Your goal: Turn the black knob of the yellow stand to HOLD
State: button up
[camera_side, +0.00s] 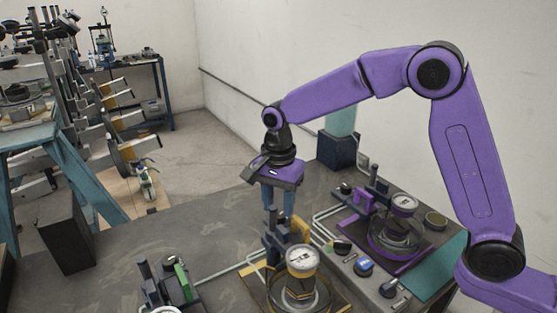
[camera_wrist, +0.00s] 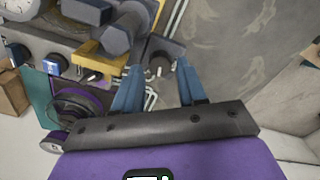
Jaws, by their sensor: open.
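The yellow stand (camera_side: 341,300) is at the bottom centre of the side view, with a round white-faced dial (camera_side: 302,257) and dark upright parts (camera_side: 272,240) behind it. Its yellow block (camera_side: 300,229) also shows in the wrist view (camera_wrist: 98,59), beside a large dark cylindrical part (camera_wrist: 118,38). I cannot tell for certain which dark part is the black knob, and no HOLD mark is readable. My gripper (camera_side: 278,206) points down over the dark uprights. Its two blue fingers are apart, with nothing held between them, in the wrist view (camera_wrist: 159,72). Fingertip contact cannot be told.
A purple stand (camera_side: 378,240) with a dial is behind to the right. Another fixture with a green part (camera_side: 182,280) is at front left. The grey table (camera_side: 130,225) is clear further left.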

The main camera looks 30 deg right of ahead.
aim_at(281, 217)
notch_tip(281, 217, up, 15)
dwell(0.4)
jog(key=shift+r, duration=0.1)
jog(key=s+d+f+n, duration=0.4)
jog(key=s+n, duration=0.4)
jog(key=s, duration=0.2)
jog(key=s+d+f+n, duration=0.5)
jog(key=s+d+n, duration=0.2)
jog(key=s, duration=0.4)
jog(key=s+d+f+n, duration=0.4)
jog(key=s+d+n, duration=0.1)
jog(key=s+n, duration=0.4)
jog(key=shift+s+d+f, duration=0.15)
jog(key=shift+s+d, duration=0.2)
jog(key=shift+s, duration=0.6)
